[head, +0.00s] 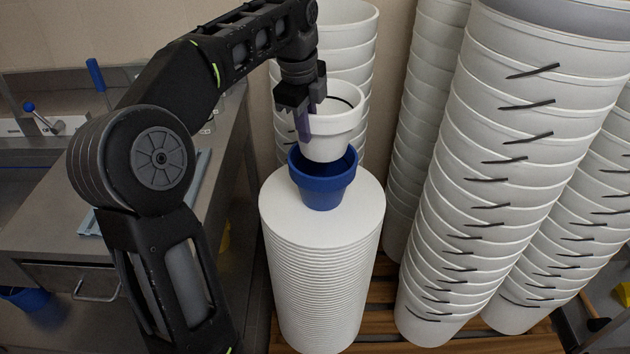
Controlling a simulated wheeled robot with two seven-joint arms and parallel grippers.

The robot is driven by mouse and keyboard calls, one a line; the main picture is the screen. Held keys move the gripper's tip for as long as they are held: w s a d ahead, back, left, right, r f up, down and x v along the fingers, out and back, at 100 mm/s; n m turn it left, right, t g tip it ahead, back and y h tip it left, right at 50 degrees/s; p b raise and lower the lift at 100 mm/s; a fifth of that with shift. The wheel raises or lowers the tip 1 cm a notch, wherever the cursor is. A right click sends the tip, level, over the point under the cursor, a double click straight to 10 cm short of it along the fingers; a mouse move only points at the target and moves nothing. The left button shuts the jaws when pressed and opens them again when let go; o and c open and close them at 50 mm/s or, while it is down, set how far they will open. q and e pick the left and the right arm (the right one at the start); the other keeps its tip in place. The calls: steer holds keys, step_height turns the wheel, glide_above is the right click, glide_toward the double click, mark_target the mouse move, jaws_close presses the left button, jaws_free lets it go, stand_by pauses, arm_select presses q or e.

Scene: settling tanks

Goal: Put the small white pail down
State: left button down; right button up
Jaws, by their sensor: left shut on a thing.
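The small white pail (335,128) is in my left gripper (304,112), which is shut on its left rim and wall. A bluish finger lies against the outside of the pail. The pail is roughly upright, and its base overlaps the mouth of a small blue pail (322,190). I cannot tell whether the base hangs just above that mouth or dips a little into it. The blue pail stands upright on top of a tall stack of white lids (323,270). My right gripper is not in view.
Tall stacks of nested white buckets (490,190) stand close on the right, and another stack (345,30) stands behind the pail. A wooden pallet (380,322) lies underneath. A grey bench (55,215) with a blue-handled lever (97,78) is on the left.

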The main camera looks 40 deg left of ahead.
mark_target(308, 147)
arm_select(q)
step_height(308, 147, down, 5)
steer(key=shift+r, duration=0.2)
steer(key=shift+f, duration=0.25)
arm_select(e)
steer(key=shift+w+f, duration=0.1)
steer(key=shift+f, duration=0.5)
arm_select(q)
steer(key=shift+f, duration=1.9)
steer(key=shift+s+f+b, duration=0.1)
steer(key=shift+f+b, duration=0.4)
steer(key=shift+f, duration=0.1)
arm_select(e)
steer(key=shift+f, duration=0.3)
